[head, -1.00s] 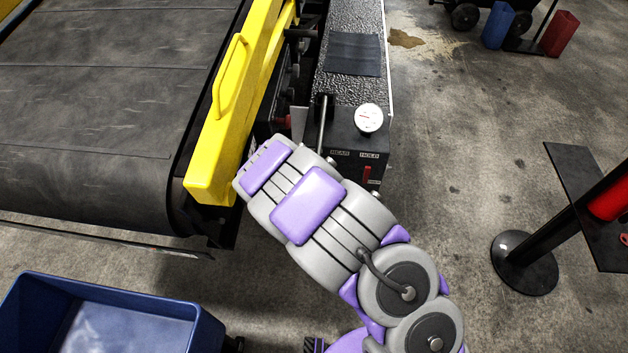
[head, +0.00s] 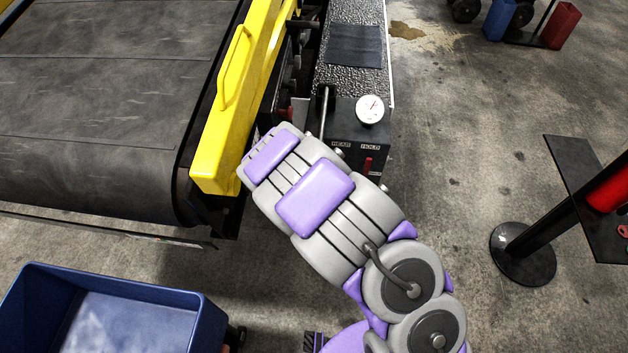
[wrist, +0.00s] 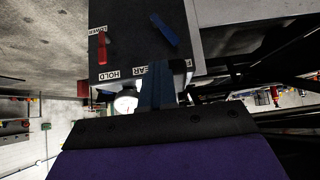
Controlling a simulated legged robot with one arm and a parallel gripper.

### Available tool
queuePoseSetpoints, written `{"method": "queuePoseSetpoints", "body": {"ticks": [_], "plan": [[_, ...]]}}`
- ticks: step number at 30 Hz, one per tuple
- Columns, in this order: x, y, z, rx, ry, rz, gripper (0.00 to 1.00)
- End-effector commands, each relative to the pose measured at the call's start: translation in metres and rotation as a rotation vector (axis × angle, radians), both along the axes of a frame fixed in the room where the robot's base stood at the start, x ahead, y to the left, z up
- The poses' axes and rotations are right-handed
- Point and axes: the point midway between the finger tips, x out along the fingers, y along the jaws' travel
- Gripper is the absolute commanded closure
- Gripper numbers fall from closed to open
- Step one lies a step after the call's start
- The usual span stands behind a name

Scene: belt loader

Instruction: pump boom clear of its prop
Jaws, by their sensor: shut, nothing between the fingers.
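The boom with its dark belt (head: 95,110) and yellow side rail (head: 228,115) fills the left of the head view. Right of it stands the black pump box (head: 345,150) with a white gauge (head: 370,109), a red lever (head: 367,164) and an upright pump rod (head: 323,112). In the wrist view the box carries HOLD and LOWER labels, the red lever (wrist: 102,48) and a blue lever (wrist: 163,30). My gripper (wrist: 157,85) is shut and empty close to the box's labelled face; my arm hides it in the head view. I cannot make out the prop.
A blue bin (head: 195,320) stands at the lower left, near my base. A post with a round black foot (head: 523,253) stands at the right beside a dark panel. Blue and red containers are at the top right. The concrete floor between box and post is clear.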

Motion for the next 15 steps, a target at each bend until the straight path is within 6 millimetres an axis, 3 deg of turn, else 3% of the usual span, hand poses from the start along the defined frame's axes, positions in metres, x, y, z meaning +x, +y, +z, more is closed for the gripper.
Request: {"method": "queuePoseSetpoints", "body": {"ticks": [1,9,15], "plan": [[0.004,0.003,0.023,0.013,-0.025,0.003,1.00],[-0.043,0.006,0.057,0.017,-0.034,0.010,1.00],[-0.065,0.009,0.075,0.019,-0.039,0.009,1.00]]}}
